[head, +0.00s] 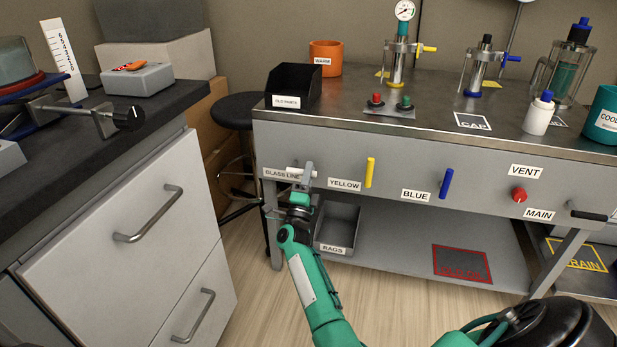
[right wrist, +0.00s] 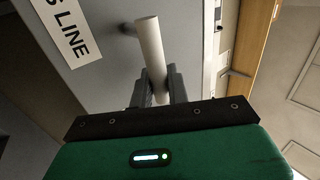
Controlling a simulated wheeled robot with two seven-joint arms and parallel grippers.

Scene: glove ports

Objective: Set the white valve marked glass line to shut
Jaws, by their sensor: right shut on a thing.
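The white valve handle (head: 293,169) is on the front panel of the steel bench, beside the label GLASS LINE (head: 281,174). In the head view the handle lies roughly level, across the panel. My right gripper (head: 305,180) reaches it from below and in front. In the right wrist view the white handle (right wrist: 149,42) runs down between the two dark fingers of the right gripper (right wrist: 160,88), which are shut on it. The part of the handle between the fingers is partly hidden. My left gripper is not in view.
The yellow handle (head: 370,172) stands upright and the blue handle (head: 446,183) is slightly tilted, both to the right on the same panel. A red knob (head: 519,195) is farther right. A grey RAGS bin (head: 337,228) is below. A drawer cabinet (head: 130,240) stands at left.

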